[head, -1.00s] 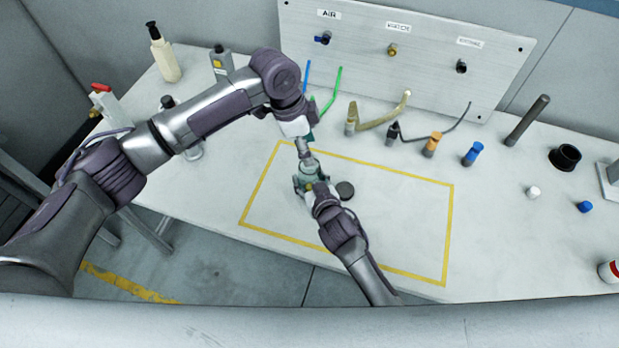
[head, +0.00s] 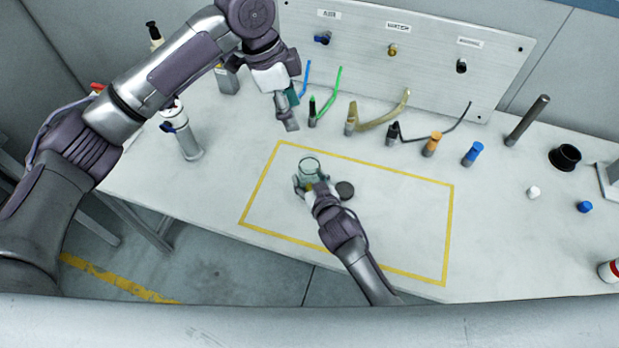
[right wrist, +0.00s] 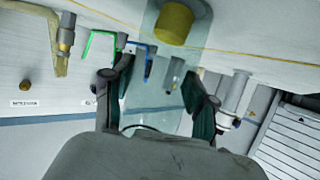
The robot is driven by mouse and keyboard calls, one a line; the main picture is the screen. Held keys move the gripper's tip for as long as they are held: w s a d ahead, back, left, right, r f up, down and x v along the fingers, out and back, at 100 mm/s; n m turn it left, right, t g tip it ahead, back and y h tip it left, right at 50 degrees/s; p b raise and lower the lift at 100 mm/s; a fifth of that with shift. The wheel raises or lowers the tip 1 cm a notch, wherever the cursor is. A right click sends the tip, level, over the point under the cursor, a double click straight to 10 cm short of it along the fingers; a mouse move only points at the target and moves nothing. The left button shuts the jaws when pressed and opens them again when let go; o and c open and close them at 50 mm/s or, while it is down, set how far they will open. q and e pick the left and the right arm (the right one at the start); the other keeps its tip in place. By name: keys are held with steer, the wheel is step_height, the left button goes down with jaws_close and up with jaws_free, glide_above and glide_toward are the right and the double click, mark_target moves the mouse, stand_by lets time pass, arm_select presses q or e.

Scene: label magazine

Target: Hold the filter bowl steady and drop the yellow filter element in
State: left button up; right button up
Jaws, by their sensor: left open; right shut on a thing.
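The clear filter bowl (head: 310,166) stands inside the yellow outline on the bench. My right gripper (head: 308,185) is shut on it, with one finger on each side. In the right wrist view the bowl's clear wall (right wrist: 160,60) shows between the fingers. The yellow filter element (right wrist: 174,22) shows there inside the bowl, at its base end. In the head view only a small yellow patch shows, beside the right gripper. My left gripper (head: 288,115) is open and empty, above the bench behind and left of the bowl, apart from it.
Hoses and fittings, including a green one (head: 325,98), stand along the panel (head: 440,65). A white cylinder (head: 187,140) stands at left. The right part of the outlined area is clear.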

steer(key=shift+f, duration=0.1)
steer(key=o, duration=1.3)
steer(key=v, duration=1.2)
steer(key=shift+s+d, duration=0.1)
